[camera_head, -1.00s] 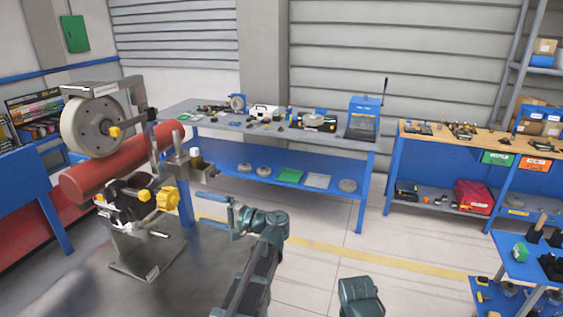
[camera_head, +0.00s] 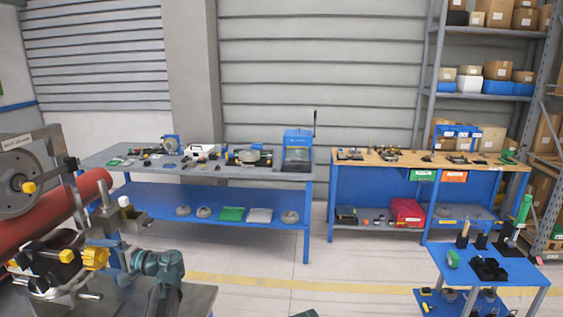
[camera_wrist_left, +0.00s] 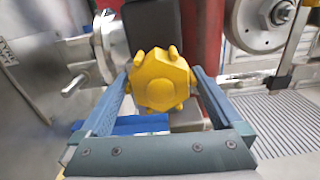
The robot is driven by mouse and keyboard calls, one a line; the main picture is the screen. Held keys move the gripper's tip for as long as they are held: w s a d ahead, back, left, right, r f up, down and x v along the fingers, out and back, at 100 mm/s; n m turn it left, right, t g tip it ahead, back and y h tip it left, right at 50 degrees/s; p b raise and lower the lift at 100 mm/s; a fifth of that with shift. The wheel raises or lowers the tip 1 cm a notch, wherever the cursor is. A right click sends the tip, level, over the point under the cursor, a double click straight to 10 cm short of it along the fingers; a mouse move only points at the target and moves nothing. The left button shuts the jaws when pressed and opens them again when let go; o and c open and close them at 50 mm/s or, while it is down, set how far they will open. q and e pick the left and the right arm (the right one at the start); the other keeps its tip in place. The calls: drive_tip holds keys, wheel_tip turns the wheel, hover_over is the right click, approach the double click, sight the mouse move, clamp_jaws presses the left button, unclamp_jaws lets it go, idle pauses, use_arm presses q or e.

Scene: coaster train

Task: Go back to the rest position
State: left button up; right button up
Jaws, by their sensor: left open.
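My left gripper (camera_head: 112,251) is at the lower left of the head view, its fingers pointing left toward a yellow star-shaped knob (camera_head: 95,258) on the machine. In the left wrist view the same knob (camera_wrist_left: 160,80) appears between the two spread blue-grey fingers (camera_wrist_left: 162,80). The fingers are open and hold nothing; whether the knob lies between the tips or just beyond them is hard to tell. My right gripper is out of view; only a small dark green piece, probably of my right arm, shows at the bottom edge of the head view.
The machine carries a grey wheel (camera_head: 18,185) and a red cylinder (camera_head: 45,215) at the left. A long blue bench (camera_head: 222,203) and a wood-topped bench (camera_head: 372,183) stand along the wall. A small blue table (camera_head: 520,278) is at lower right. Floor between is clear.

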use_arm(q)
drive_tip(key=s+d, duration=0.1)
drive_tip(key=d, duration=1.3)
drive_tip(key=a, duration=0.9)
drive_tip(key=w+a, duration=0.1)
drive_tip(key=a, duration=0.4)
drive_tip(key=shift+a, duration=0.15)
drive_tip(key=m, duration=0.2)
drive_tip(key=shift+m, duration=0.4)
drive_tip(key=m, duration=0.2)
drive_tip(key=shift+m, duration=0.4)
drive_tip(key=m, duration=0.6)
drive_tip(key=shift+d, duration=0.2)
